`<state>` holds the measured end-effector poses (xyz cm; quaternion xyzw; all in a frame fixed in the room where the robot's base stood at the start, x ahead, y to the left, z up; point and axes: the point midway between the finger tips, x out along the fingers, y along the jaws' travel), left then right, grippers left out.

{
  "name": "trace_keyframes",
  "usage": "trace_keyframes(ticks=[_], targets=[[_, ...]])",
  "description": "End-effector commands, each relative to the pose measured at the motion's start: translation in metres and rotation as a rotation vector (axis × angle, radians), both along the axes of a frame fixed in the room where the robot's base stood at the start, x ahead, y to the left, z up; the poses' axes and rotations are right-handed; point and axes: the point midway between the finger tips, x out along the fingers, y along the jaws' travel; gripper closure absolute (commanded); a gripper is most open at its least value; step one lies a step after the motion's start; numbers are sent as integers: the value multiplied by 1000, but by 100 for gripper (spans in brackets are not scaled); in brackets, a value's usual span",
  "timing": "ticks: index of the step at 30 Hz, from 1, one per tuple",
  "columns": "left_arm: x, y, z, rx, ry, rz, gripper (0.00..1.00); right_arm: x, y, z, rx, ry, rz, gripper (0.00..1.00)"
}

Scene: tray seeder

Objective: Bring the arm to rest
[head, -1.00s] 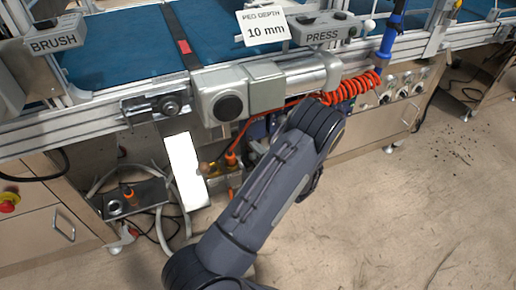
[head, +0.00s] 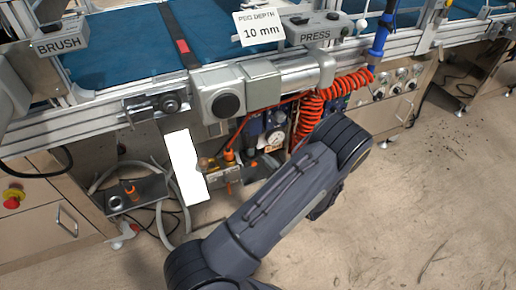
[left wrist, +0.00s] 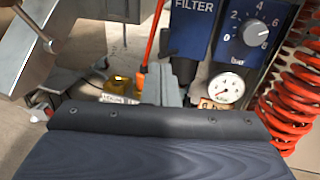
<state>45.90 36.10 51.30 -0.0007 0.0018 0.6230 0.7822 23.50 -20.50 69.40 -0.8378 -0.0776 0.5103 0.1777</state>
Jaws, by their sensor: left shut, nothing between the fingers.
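My left arm (head: 285,197) reaches up and right from the bottom of the head view, in front of the machine's lower right side. Its bent joint hangs over open floor beside the red coiled hose. My left gripper (head: 322,207) is mostly hidden behind the arm; only a dark bit shows under it. It is shut and empty. In the left wrist view a broad dark part of mine fills the bottom, with no object held. My right gripper is not in view.
The seeder's frame carries a PRESS box (head: 318,29), a BRUSH box (head: 60,42) and a "10 mm" card (head: 260,27). A red coiled hose (head: 318,100) hangs close to my arm. A pressure gauge (left wrist: 226,90) and FILTER unit (left wrist: 192,25) face the wrist. Floor at right is clear.

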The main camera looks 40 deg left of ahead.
Motion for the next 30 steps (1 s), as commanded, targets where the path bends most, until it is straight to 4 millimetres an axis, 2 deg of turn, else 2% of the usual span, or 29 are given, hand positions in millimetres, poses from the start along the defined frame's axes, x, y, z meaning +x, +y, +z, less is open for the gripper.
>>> trace_keyframes(ticks=[1,3,9,17,20,23,26,30], targets=[[-2,-12,2,0,2,-7,100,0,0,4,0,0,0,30],[-5,-23,2,0,2,-6,100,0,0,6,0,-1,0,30],[-11,-40,0,0,0,-3,100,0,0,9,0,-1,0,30],[-12,-42,0,-5,-2,3,100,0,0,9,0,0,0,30],[-19,-36,7,-46,-26,55,100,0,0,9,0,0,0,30],[-39,-24,20,-151,-82,185,100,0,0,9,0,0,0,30],[-69,-15,36,-314,-168,367,100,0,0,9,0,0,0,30],[-114,-17,54,-568,-310,625,100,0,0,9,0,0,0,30]])
